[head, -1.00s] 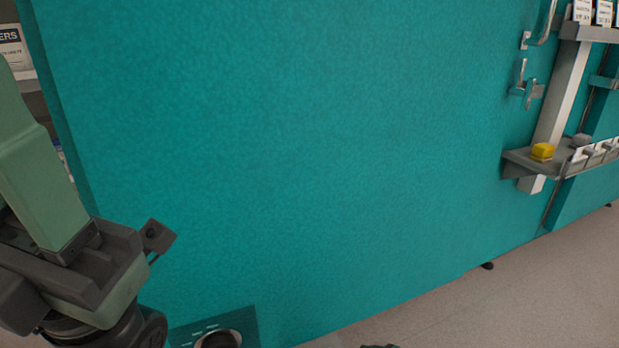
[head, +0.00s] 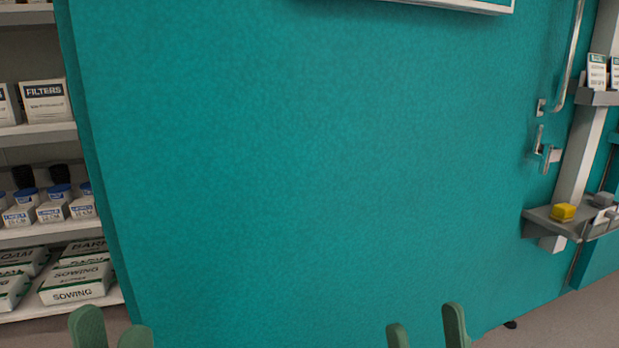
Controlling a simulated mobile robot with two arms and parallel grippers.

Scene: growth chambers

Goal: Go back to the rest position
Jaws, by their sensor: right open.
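Both my grippers show only as green fingertips at the bottom edge of the head view. My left gripper (head: 112,334) is at the lower left, its two fingertips a little apart with nothing seen between them. My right gripper (head: 427,330) is at the lower middle right, open, with a clear empty gap between its fingertips. The rest of both grippers and the arms is below the picture.
At the left, white shelves (head: 45,232) hold a filters box (head: 45,100), blue-capped bottles and sowing bags (head: 75,283).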

